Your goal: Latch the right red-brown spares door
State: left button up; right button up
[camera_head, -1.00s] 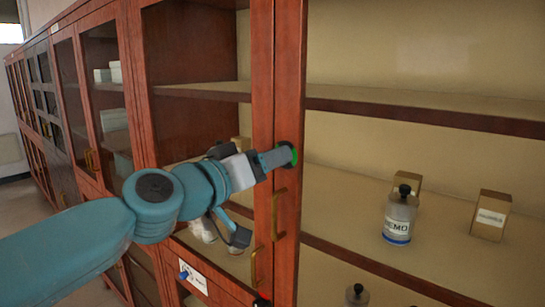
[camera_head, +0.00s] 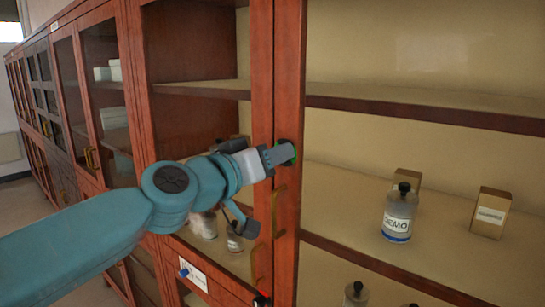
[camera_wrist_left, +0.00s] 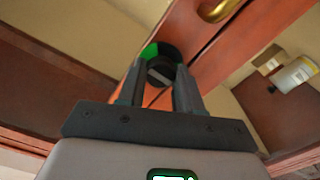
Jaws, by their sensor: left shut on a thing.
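The right red-brown spares door shows its upright wooden stile (camera_head: 289,60) in the head view. A round black latch knob with a green part (camera_head: 292,153) sits on that stile. My left gripper (camera_head: 282,154) is shut on the knob and hides much of it. In the left wrist view the black knob with its green segment (camera_wrist_left: 150,52) lies between the fingertips of my left gripper (camera_wrist_left: 158,76). A brass handle (camera_head: 278,213) is on the stile below the knob. I cannot tell from the frames whether the latch is engaged. My right gripper is not in view.
Shelves right of the stile hold a bottle labelled DEMO (camera_head: 398,217) and small boxes (camera_head: 490,213). A glazed door (camera_head: 190,50) stands to the left, with a white label (camera_head: 194,275) below it. More cabinets run along the wall at left.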

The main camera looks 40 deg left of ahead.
pick_arm(q)
jog(key=m+b, duration=0.1)
jog(key=m, duration=0.1)
jog(key=m+b, duration=0.1)
jog(key=m, duration=0.2)
jog(key=shift+f+m+b, duration=0.2)
jog(key=shift+m+b, duration=0.1)
jog(key=shift+b, duration=0.05)
jog(key=m+b, duration=0.4)
jog(key=m, duration=0.1)
jog(key=shift+d, duration=0.1)
jog(key=m+b, duration=0.2)
jog(key=m, duration=0.1)
jog(key=shift+m+b, duration=0.35)
jog(key=shift+m, duration=0.05)
jog(key=shift+r+m+b, duration=0.1)
jog(key=shift+m+b, duration=0.55)
jog(key=shift+m, duration=1.15)
jog(key=o, duration=1)
jog(key=shift+o, duration=0.2)
